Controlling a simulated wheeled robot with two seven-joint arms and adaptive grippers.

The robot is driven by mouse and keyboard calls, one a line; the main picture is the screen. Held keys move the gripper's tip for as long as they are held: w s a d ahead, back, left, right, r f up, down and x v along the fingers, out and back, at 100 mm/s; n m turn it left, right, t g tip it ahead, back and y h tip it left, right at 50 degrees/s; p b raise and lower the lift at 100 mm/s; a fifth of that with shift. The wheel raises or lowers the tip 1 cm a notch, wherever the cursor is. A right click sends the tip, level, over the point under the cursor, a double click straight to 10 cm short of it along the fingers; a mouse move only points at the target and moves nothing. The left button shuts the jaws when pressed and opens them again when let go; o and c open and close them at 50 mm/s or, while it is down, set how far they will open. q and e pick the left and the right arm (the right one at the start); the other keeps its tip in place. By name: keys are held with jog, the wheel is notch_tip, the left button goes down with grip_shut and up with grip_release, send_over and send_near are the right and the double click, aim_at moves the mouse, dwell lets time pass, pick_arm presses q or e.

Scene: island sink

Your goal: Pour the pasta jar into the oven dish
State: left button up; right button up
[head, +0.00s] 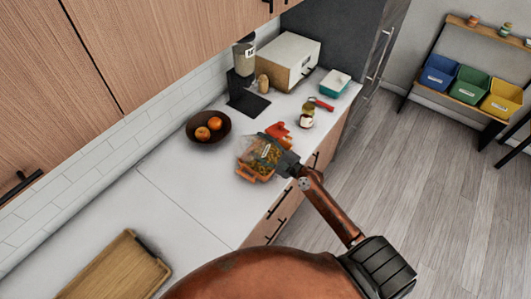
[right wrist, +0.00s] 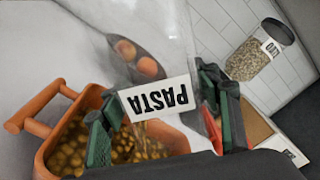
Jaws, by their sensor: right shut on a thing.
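The pasta jar (right wrist: 150,55) is clear and carries a white PASTA label that reads upside down in the right wrist view. My right gripper (head: 281,161) is shut on the jar (head: 251,147) and holds it tipped over the orange oven dish (head: 253,178). The gripper's green-black fingers (right wrist: 166,112) lie on either side of the jar. The dish (right wrist: 40,127) stands on the counter, and several round yellow pieces (right wrist: 65,158) lie in it. A yellowish-brown streak shows below the label, partly hidden by it. The jar and gripper hide part of the dish. My left gripper is not in view.
A dark bowl with oranges (head: 195,133) stands behind the dish. A red item (head: 276,131), a small labelled jar (head: 306,121) and a teal-white box (head: 335,84) lie farther along the counter. A wooden board (head: 115,272) lies at the near left. The counter between is clear.

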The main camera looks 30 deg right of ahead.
jog(key=shift+w+d+r+m+p, duration=0.2)
jog(key=shift+d+m+p, duration=0.15)
jog(key=shift+m, duration=0.35)
jog(key=shift+w+d+r+m+p, duration=0.15)
jog(key=shift+d+m+p, duration=0.1)
jog(key=shift+d+m, duration=0.35)
dwell(1.0)
jog(key=shift+w+d+r+m+p, duration=0.15)
jog(key=shift+d+r+m+p, duration=0.25)
jog(key=shift+r+m+p, duration=0.5)
dwell(0.5)
jog(key=shift+f, duration=0.15)
dwell(2.3)
